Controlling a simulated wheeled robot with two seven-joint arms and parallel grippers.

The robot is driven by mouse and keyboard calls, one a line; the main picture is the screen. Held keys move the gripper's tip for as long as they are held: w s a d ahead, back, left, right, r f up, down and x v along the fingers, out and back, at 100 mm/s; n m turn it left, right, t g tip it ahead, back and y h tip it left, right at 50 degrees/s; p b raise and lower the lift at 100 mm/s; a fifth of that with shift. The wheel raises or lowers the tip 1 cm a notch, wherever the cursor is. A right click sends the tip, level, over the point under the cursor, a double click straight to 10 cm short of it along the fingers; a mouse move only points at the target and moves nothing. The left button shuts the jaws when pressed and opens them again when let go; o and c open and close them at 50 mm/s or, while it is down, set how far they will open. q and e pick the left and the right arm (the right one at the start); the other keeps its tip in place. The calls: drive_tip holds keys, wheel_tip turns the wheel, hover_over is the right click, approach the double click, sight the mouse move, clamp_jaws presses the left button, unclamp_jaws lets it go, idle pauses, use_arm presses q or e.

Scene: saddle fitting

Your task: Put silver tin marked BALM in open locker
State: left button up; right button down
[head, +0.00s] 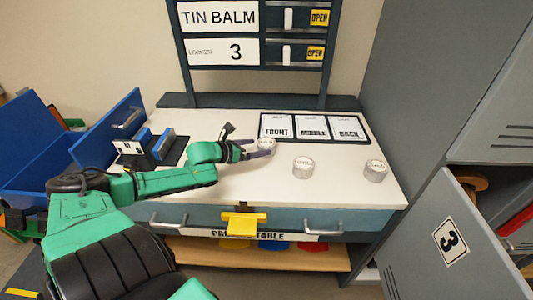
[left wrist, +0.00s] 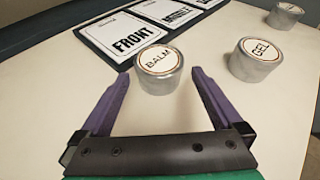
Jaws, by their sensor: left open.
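The silver tin marked BALM (head: 266,144) stands upright on the white tabletop. In the left wrist view the BALM tin (left wrist: 158,70) sits between and slightly beyond the fingertips. My left gripper (head: 259,149) is open, its purple fingers (left wrist: 161,76) low over the table and pointing at the tin. I cannot tell whether either finger touches it. The open locker's grey door (head: 425,265), marked 3, swings out at the lower right. Part of its inside (head: 480,185) shows behind the door. My right gripper is not in view.
A tin marked GEL (head: 303,168) and another silver tin (head: 376,171) stand to the right. A dark tray with FRONT, MIDDLE and BACK cards (head: 313,127) lies behind. The sign reads TIN BALM (head: 219,17), LOCKER 3. A blue bin (head: 35,150) is at left.

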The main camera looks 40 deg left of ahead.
sight(266, 145)
use_arm(q)
drive_tip(key=b+x, duration=0.3)
drive_tip(key=shift+w+a+f, duration=0.1)
drive_tip(key=shift+w+a, duration=0.05)
drive_tip(key=shift+w, duration=0.05)
drive_tip(key=shift+x, duration=0.95)
drive_tip(key=c, duration=1.5)
